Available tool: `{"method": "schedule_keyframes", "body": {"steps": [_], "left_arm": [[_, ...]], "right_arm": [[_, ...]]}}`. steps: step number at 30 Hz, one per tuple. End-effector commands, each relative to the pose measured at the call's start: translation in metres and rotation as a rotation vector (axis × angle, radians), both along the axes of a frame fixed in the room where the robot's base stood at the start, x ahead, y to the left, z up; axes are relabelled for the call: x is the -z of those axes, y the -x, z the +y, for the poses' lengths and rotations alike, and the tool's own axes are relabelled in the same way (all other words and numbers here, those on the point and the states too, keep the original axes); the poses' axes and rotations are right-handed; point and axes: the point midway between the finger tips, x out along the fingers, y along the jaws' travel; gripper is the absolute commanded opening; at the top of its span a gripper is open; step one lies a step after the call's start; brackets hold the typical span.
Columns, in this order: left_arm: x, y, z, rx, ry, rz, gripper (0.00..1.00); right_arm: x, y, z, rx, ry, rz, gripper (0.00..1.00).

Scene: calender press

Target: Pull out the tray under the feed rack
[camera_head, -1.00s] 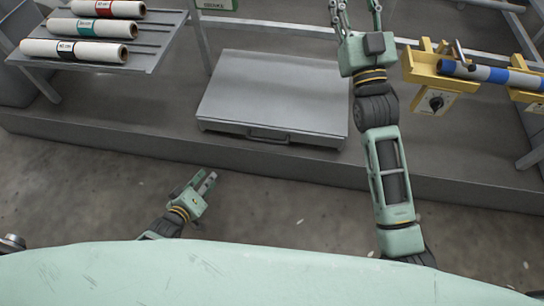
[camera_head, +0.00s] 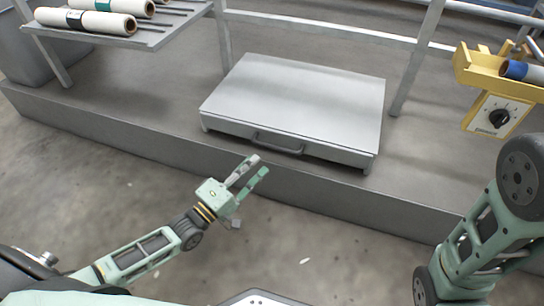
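The tray (camera_head: 297,100) is a flat grey metal drawer-like unit with a dark handle (camera_head: 278,144) on its front face. It sits on the grey platform, pushed in as far as I can see. My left gripper (camera_head: 258,168) is in front of and below the handle, a little to its left, and apart from it. Its two fingers are spread with a gap between them, and nothing is held. My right arm (camera_head: 485,240) comes in at the lower right; its gripper is outside the picture.
The feed rack (camera_head: 150,38) with several white rolls (camera_head: 88,20) stands at the upper left. A yellow bracket (camera_head: 480,68) with a dial box (camera_head: 497,115) and a blue-striped roller is at the upper right. The platform's front edge (camera_head: 160,150) forms a step.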

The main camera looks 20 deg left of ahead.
Motion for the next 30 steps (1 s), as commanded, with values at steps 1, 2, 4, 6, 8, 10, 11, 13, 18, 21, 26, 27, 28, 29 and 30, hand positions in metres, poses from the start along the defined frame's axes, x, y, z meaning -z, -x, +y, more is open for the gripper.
{"method": "schedule_keyframes", "body": {"steps": [1, 2, 4, 6, 8, 10, 11, 13, 18, 21, 26, 27, 28, 29, 30], "left_arm": [[0.000, -0.007, -0.003, 0.000, 0.002, -0.004, 0.18], [-0.001, -0.012, -0.005, 0.000, 0.002, -0.006, 0.18], [-0.002, -0.022, -0.011, -0.001, 0.002, -0.006, 0.18], [-0.004, -0.033, -0.015, -0.001, 0.000, -0.005, 0.18], [-0.006, -0.041, -0.019, -0.001, 0.000, -0.004, 0.18], [-0.007, -0.049, -0.023, -0.001, 0.000, -0.004, 0.18], [-0.008, -0.052, -0.024, -0.001, -0.001, -0.003, 0.18], [-0.009, -0.057, -0.026, -0.001, -0.002, -0.002, 0.18], [-0.012, -0.062, -0.028, -0.002, -0.003, 0.001, 0.18], [-0.012, -0.062, -0.028, -0.002, -0.003, 0.001, 0.18], [-0.012, -0.062, -0.028, -0.002, -0.003, 0.001, 0.12], [-0.012, -0.062, -0.028, -0.002, -0.003, 0.001, 0.08], [-0.012, -0.062, -0.028, -0.002, -0.003, 0.001, 0.05], [-0.012, -0.061, -0.028, -0.002, -0.003, 0.001, 0.03], [-0.012, -0.061, -0.028, -0.002, -0.003, 0.001, 0.00]], "right_arm": [[0.004, 0.002, 0.000, 0.001, 0.000, -0.005, 0.40], [0.006, 0.004, 0.000, 0.000, 0.000, -0.010, 0.40], [0.011, 0.005, 0.000, 0.001, 0.001, -0.014, 0.40], [0.017, 0.004, 0.000, 0.001, 0.001, -0.011, 0.40], [0.022, 0.004, 0.000, 0.001, 0.001, -0.011, 0.40], [0.026, 0.004, 0.000, 0.001, 0.001, -0.010, 0.40], [0.028, 0.004, 0.001, 0.001, 0.001, -0.010, 0.40], [0.030, 0.004, 0.001, 0.001, 0.001, -0.010, 0.40], [0.031, 0.004, 0.001, 0.002, 0.002, -0.010, 0.40], [0.030, 0.004, 0.001, 0.002, 0.002, -0.010, 0.40], [0.030, 0.004, 0.001, 0.002, 0.002, -0.010, 0.40], [0.030, 0.004, 0.001, 0.002, 0.002, -0.010, 0.40], [0.030, 0.004, 0.001, 0.002, 0.002, -0.010, 0.40], [0.030, 0.004, 0.001, 0.002, 0.002, -0.010, 0.40], [0.030, 0.004, 0.001, 0.002, 0.002, -0.010, 0.40]]}}
